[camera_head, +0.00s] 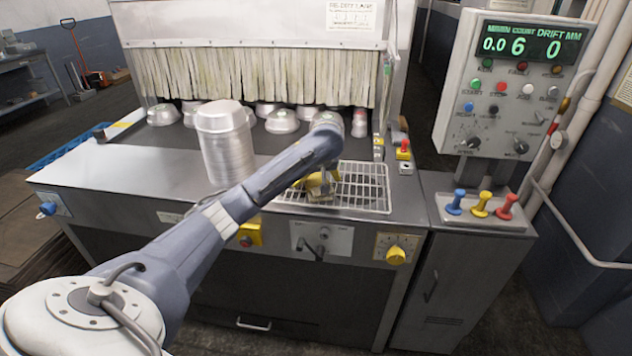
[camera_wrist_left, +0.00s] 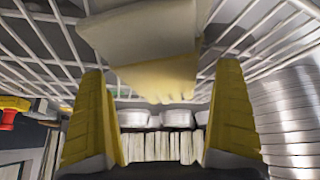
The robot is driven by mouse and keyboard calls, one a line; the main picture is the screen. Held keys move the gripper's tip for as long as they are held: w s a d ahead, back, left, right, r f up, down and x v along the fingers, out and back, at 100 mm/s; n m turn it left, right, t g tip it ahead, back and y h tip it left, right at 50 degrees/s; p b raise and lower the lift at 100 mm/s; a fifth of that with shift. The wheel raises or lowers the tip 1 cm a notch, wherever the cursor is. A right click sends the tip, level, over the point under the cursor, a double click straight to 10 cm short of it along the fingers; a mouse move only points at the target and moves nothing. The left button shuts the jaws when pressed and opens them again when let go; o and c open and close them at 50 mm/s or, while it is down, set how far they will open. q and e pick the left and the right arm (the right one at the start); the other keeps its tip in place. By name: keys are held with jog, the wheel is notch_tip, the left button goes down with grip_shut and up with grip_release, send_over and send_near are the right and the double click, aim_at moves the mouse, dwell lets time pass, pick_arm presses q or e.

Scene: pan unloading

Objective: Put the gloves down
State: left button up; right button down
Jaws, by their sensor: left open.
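My left gripper (camera_head: 318,184) is over the wire rack (camera_head: 365,188) at the front right of the machine top. In the left wrist view its yellow fingers are wide apart, with an empty gap between them (camera_wrist_left: 160,110). The gloves (camera_wrist_left: 145,45), pale cream and yellow, lie against the rack's wires just beyond the fingers. In the head view only a small tan part of the gloves (camera_head: 320,196) shows below the gripper; the arm hides the rest. I cannot tell whether a finger touches them. My right gripper is not in view.
A tall stack of metal pans (camera_head: 226,150) stands left of the rack. Several upturned pans (camera_head: 283,122) sit by the strip curtain (camera_head: 250,75). Coloured levers (camera_head: 481,204) and a control panel (camera_head: 510,85) stand to the right.

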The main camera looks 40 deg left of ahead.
aim_at(316, 177)
pick_arm(q)
jog(key=c, duration=1.3)
jog(key=shift+c, duration=0.2)
jog(key=shift+r, duration=0.15)
notch_tip(316, 177, up, 20)
jog(key=shift+f, duration=0.25)
jog(key=s+d+f+m+t+h, duration=0.1)
jog(key=s+d+f+m, duration=0.2)
jog(key=d, duration=0.5)
jog(key=s+d+f+m+h, duration=0.1)
jog(key=s+d+f+m, duration=0.15)
jog(key=d, duration=0.45)
jog(key=s+d+f+m+t+h, duration=0.1)
jog(key=s+d+f+m+h, duration=0.15)
jog(key=d, duration=0.55)
jog(key=shift+m, duration=0.9)
jog(key=s+d+f, duration=0.1)
jog(key=s+f, duration=0.1)
jog(key=s+d+f, duration=0.1)
jog(key=s+f, duration=0.1)
jog(key=s+d+f, duration=0.1)
jog(key=s+f, duration=0.1)
jog(key=shift+s+d+f, duration=0.25)
jog(key=shift+s, duration=0.05)
